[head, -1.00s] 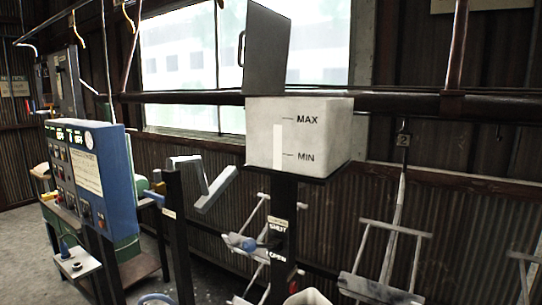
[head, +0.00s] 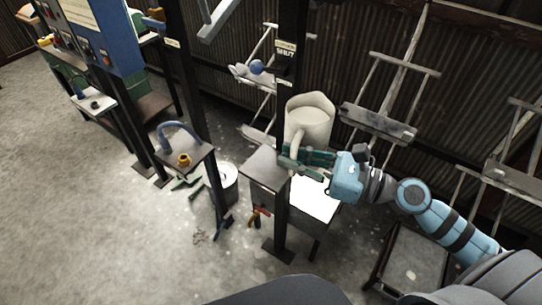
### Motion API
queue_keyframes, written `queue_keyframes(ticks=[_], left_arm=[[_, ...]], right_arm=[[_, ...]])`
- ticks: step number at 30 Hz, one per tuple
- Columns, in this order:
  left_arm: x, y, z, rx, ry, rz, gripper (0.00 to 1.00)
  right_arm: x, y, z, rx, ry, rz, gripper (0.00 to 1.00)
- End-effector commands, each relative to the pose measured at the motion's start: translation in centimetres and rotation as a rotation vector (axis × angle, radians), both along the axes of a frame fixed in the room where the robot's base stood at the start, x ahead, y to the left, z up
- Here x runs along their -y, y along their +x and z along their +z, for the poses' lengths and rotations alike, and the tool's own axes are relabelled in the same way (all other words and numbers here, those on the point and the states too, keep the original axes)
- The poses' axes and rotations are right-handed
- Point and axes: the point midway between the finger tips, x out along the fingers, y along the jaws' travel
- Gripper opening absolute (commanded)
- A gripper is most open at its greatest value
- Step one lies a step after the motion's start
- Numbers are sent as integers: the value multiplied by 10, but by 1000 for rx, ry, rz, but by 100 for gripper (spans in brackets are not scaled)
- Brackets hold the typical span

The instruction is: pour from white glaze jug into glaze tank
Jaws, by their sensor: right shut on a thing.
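The white glaze jug (head: 309,118) is a cream-white, open-topped jug in the middle of the head view. It looks close to upright, with its handle toward me. My right gripper (head: 296,160) reaches in from the right and is shut on the jug at its handle, low on the near side. The gripper hides part of the jug's base, so I cannot tell whether it touches the surface below. The glaze tank is out of view above; the post with the SHUT label (head: 286,52) shows behind the jug. My left gripper is not in view.
A small stand (head: 262,168) with a grey top is just below the jug, with a bright white surface beside it. A bucket (head: 229,188) stands on the floor to the left. Another stand (head: 187,152) holds a blue hose. Hanging racks (head: 378,122) are at right.

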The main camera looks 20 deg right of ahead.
Motion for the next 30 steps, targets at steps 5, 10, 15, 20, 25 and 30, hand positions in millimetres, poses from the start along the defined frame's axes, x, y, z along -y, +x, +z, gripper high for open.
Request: queue_keyframes(ticks=[5, 10, 15, 20, 25, 30], left_arm=[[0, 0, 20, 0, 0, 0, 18], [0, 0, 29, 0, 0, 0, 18], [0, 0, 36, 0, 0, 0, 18], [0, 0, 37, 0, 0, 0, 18], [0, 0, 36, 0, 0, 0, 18], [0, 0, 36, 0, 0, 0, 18]], right_arm=[[-20, 24, -3, 4, 14, -72, 0], [-60, 38, -25, 1, 13, -77, 0], [-112, 42, -53, 0, 8, -25, 0], [-151, 34, -83, 1, 4, 46, 0], [-166, 22, -112, 3, 1, 113, 0], [-173, 12, -123, 7, 1, 164, 0]])
